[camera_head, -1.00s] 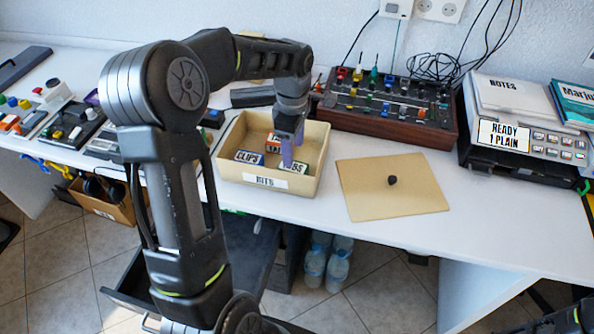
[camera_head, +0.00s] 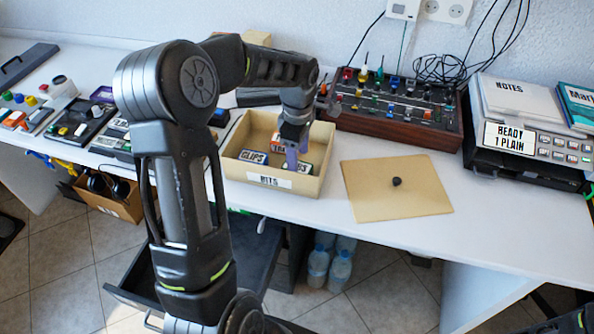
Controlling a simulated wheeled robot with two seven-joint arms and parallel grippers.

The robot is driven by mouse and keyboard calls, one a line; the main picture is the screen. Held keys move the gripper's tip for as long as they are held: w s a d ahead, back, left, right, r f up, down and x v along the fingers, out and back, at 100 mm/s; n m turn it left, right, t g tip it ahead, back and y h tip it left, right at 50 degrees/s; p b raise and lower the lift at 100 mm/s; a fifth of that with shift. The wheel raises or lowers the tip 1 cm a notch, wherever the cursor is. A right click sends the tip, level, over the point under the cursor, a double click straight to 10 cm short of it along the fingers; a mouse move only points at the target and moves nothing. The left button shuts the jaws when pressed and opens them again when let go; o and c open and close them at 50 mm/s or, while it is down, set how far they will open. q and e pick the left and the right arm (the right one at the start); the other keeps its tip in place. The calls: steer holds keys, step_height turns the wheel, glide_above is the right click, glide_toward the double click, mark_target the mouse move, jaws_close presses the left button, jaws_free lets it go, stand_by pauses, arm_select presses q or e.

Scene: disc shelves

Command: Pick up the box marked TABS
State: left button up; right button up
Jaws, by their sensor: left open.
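The box marked TABS (camera_head: 305,167) lies in the right part of a beige tray labelled BITS (camera_head: 268,181). Only the end of its label shows, reading like "BS"; my left gripper hides the rest. My left gripper (camera_head: 291,163) points down into the tray, its purplish fingers open and right at the TABS box. I cannot tell whether they touch it or stand around it. My right gripper is out of view.
A box marked CLIPS (camera_head: 252,157) lies left of the fingers, and an orange-red box (camera_head: 277,137) lies behind. A brown control panel (camera_head: 390,125) stands behind right. A tan board (camera_head: 380,200) with a dark knob lies right, and a printer (camera_head: 515,150) beyond.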

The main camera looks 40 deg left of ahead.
arm_select(q)
step_height(320, 180, down, 5)
steer(key=shift+s+f+p, duration=0.1)
steer(key=shift+f+p, duration=0.05)
steer(key=shift+p, duration=0.2)
steer(key=shift+c, duration=0.2)
steer(key=c, duration=1.1)
step_height(320, 180, up, 10)
steer(key=shift+r, duration=0.1)
stand_by(0.4)
stand_by(0.5)
